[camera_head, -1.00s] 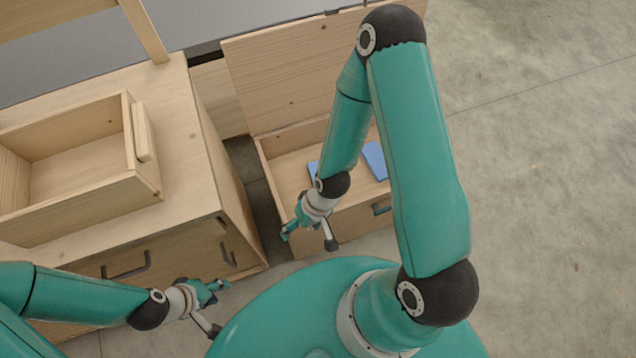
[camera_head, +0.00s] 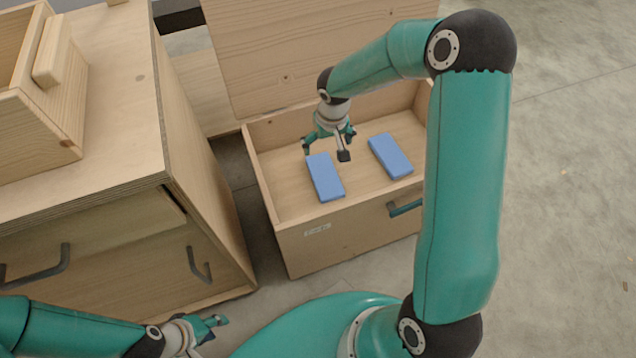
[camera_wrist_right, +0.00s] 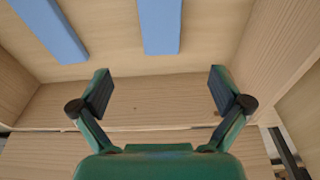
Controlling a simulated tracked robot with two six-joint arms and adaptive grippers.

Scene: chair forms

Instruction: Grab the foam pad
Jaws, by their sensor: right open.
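Two blue foam pads lie flat in an open wooden chest (camera_head: 345,237), a left one (camera_head: 325,178) and a right one (camera_head: 390,157). In the right wrist view, one pad (camera_wrist_right: 160,24) is at top centre and another (camera_wrist_right: 50,30) at top left, both cut by the edge. My right gripper (camera_head: 325,150) is open and empty over the chest, near the far end of the left pad. Its spread fingers (camera_wrist_right: 160,88) show in the wrist view with no pad between them. My left gripper (camera_head: 212,335) is low at the bottom edge, fingers apart, partly cut off, away from the pads.
The raised lid (camera_head: 300,50) stands behind the chest. A wooden cabinet (camera_head: 110,200) with dark handles is at left, carrying an open wooden box (camera_head: 30,130). A narrow gap separates cabinet and chest. Bare floor (camera_head: 570,200) is at right.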

